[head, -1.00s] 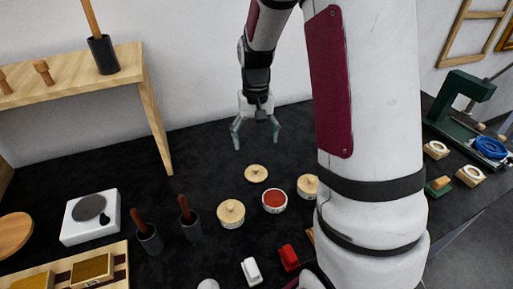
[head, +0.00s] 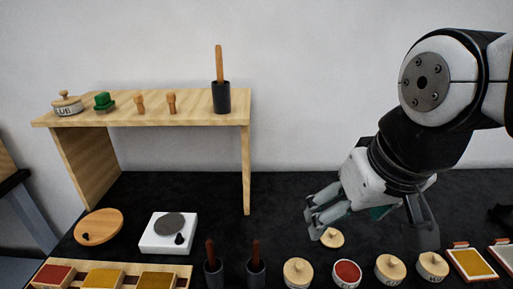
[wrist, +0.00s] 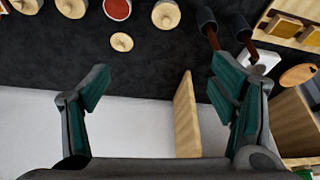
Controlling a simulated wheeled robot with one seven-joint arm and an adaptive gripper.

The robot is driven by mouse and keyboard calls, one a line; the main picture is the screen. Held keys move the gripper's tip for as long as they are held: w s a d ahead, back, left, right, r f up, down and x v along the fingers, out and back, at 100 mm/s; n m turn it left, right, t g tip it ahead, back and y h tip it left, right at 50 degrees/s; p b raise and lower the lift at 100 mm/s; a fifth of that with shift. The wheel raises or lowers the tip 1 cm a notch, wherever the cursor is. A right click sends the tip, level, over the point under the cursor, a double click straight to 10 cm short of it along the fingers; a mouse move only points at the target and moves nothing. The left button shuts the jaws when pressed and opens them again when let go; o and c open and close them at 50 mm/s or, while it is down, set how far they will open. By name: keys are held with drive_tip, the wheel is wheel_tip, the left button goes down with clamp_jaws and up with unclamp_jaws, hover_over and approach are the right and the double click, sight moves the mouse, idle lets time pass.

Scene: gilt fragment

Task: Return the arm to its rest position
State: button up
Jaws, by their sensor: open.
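My gripper (head: 366,214) is at the right of the head view, raised above the back of the dark table, with its fingers spread and nothing between them. In the wrist view my gripper (wrist: 160,88) also shows open, its two fingers wide apart with only wall and table beyond. A loose wooden lid (head: 332,237) lies on the table below and beside the fingers in the head view. An open jar of red powder (head: 346,274) stands in front of it.
Lidded jars (head: 298,272) line the front, beside dark cups with brown handles (head: 256,268). A wooden shelf (head: 190,121) stands at left, bearing a dark cup with a wooden stick (head: 221,97). A white scale (head: 169,233) sits below it. The table behind the jars is largely clear.

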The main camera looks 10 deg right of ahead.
drive_tip(key=shift+s+a, duration=0.2)
drive_tip(key=shift+s, duration=0.45)
drive_tip(key=shift+s+a, duration=0.15)
drive_tip(key=shift+s, duration=0.45)
